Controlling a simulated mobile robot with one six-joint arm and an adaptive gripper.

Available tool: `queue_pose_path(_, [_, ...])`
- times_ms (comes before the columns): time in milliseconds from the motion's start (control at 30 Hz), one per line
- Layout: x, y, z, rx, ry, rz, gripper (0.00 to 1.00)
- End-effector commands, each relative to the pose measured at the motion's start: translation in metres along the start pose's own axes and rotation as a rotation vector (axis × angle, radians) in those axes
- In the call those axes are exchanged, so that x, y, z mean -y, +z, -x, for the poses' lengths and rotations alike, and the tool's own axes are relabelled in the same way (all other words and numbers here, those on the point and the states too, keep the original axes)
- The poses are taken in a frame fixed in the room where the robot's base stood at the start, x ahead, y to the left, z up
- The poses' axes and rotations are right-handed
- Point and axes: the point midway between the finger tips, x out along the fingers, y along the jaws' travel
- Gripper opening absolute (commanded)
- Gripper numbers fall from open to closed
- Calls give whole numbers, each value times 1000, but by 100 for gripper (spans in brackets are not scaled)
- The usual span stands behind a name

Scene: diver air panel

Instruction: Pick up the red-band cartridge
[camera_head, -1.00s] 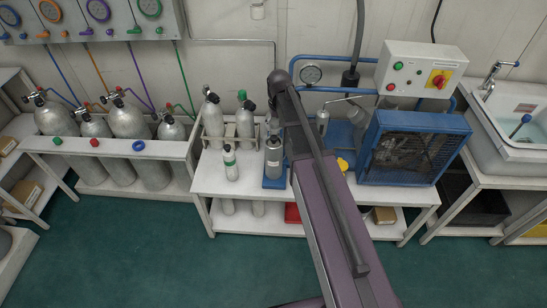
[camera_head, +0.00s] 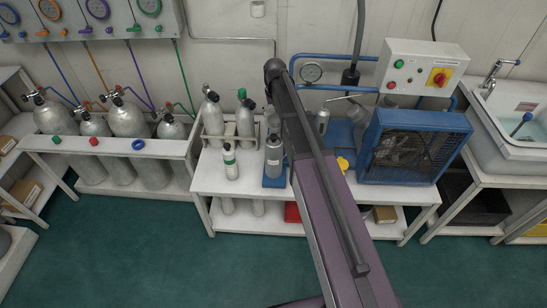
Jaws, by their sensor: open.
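I cannot pick out a red-band cartridge; part of the bench is hidden behind my arm. A white bottle with a green band (camera_head: 230,163) stands upright at the front left of the white bench (camera_head: 215,184). A grey cylinder with a pale label (camera_head: 273,158) stands on a blue base (camera_head: 274,182) to its right, close to my arm. My arm reaches in from the bottom right and its far end is above the back of the bench. My gripper cannot be made out; it seems hidden by the arm's end.
Two grey cylinders (camera_head: 212,115) stand in a rack at the bench's back left. A blue caged machine (camera_head: 410,150) fills the right side. Several larger cylinders (camera_head: 127,120) stand in a rack at left. A sink (camera_head: 515,130) is at far right.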

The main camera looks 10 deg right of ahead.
Motion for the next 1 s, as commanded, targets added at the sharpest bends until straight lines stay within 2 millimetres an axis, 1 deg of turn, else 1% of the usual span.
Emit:
queue_pose_path(33, [0, 0, -7, 0, 0, 0, 84])
queue_pose_path(200, [0, 0, -21, 0, 0, 0, 84])
queue_pose_path(800, [1, 0, -66, 0, 0, 1, 84])
queue_pose_path(1000, [1, 0, -76, 0, 0, 1, 84])
